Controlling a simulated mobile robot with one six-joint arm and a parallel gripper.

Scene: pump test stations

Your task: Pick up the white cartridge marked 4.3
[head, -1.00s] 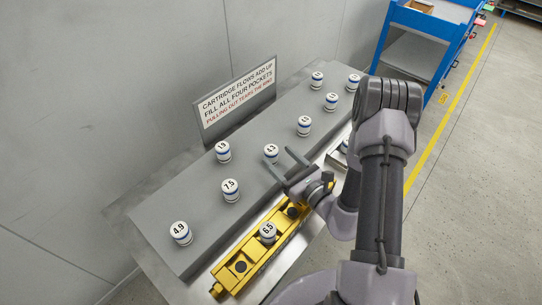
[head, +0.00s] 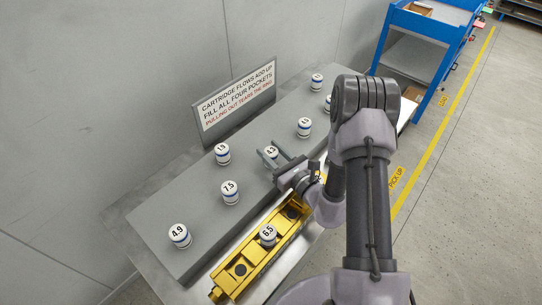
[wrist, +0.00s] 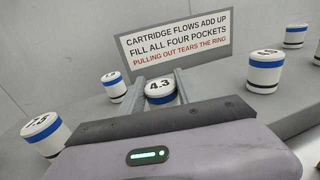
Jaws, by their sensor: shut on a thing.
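The white cartridge marked 4.3 (head: 271,152) stands upright on the grey shelf, with a dark blue band below its top. In the wrist view the 4.3 cartridge (wrist: 159,91) sits between the two finger bars, its lower part hidden by my gripper body. My gripper (head: 270,157) reaches in from the right and is shut on this cartridge. In the wrist view my gripper (wrist: 159,88) has one finger on each side of it. I cannot see any gap below the cartridge.
Cartridges marked 7.5 (head: 230,192), 1.5 (head: 222,154), 4.9 (head: 179,235) and others stand on the grey shelf (head: 165,210). A yellow block (head: 240,268) with pockets holds cartridge 6.5 (head: 268,235). A sign (head: 236,102) stands behind. A blue cart (head: 428,40) is at upper right.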

